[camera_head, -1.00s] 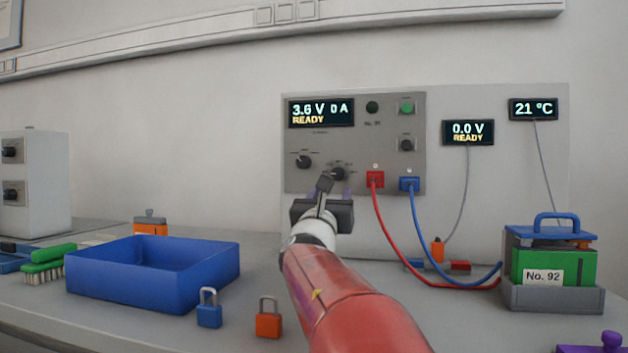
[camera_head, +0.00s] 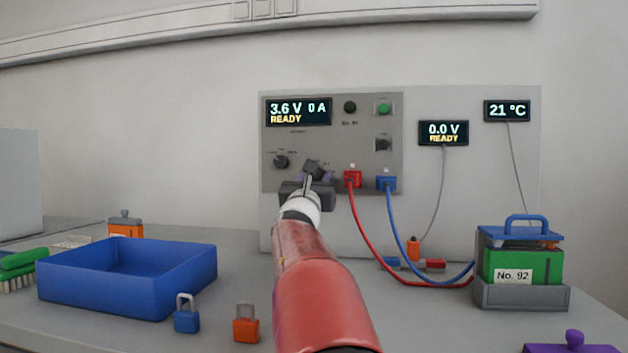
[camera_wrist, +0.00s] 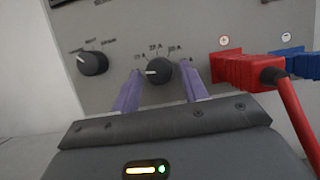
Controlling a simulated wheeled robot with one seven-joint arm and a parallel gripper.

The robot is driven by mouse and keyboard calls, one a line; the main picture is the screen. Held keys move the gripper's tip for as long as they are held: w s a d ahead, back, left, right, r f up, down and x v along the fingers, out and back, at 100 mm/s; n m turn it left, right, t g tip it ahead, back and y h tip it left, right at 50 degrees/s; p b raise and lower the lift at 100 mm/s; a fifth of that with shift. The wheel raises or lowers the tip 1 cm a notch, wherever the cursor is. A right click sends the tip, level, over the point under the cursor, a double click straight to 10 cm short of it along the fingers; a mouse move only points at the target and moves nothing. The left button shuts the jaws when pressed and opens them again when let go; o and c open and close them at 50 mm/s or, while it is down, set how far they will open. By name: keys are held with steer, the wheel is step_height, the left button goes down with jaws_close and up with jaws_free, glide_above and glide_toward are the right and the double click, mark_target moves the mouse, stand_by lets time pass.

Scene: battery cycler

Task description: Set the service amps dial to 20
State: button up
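The amps dial (camera_wrist: 159,72) is a round black knob on the grey cycler panel (camera_head: 340,140), with a scale of A marks around its upper side. Its white pointer line points left in the wrist view, near the leftmost mark; the small numbers are blurred. My gripper (camera_wrist: 162,76) is open, with one purple finger to the left of the dial and one to the right. Gaps show between the fingers and the knob. In the head view my gripper (camera_head: 314,177) covers the dial. The panel display (camera_head: 298,111) reads 3.6 V, 0 A, READY.
Another black knob (camera_wrist: 93,63) sits left of the dial. Red plug (camera_wrist: 240,70) and blue plug (camera_wrist: 289,66) stick out close to the right finger, their cables hanging down. A blue tray (camera_head: 110,290), two padlocks and a battery (camera_head: 525,267) stand on the bench.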

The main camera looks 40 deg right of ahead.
steer(key=c, duration=0.7)
steer(key=shift+c, duration=0.2)
steer(key=shift+m, duration=0.5)
steer(key=m+g, duration=0.1)
steer(key=m+h, duration=0.1)
steer(key=m, duration=0.1)
steer(key=shift+w+a+m+g+b, duration=0.15)
steer(key=shift+m+g+b, duration=0.15)
steer(key=shift+g+b, duration=0.1)
steer(key=shift+w+a+r+m+g+p, duration=0.15)
steer(key=shift+m+g+p, duration=0.25)
steer(key=shift+m+g, duration=1.5)
steer(key=shift+r+m+g+p, duration=0.15)
steer(key=shift+m+g+p, duration=0.25)
steer(key=shift+m, duration=2.95)
steer(key=shift+w+a+r+m+g+p, duration=0.15)
steer(key=shift+m+g+p, duration=0.3)
steer(key=shift+m+g, duration=1.45)
steer(key=shift+d+m+t, duration=0.1)
steer(key=shift+m+t, duration=0.7)
steer(key=shift+m, duration=0.15)
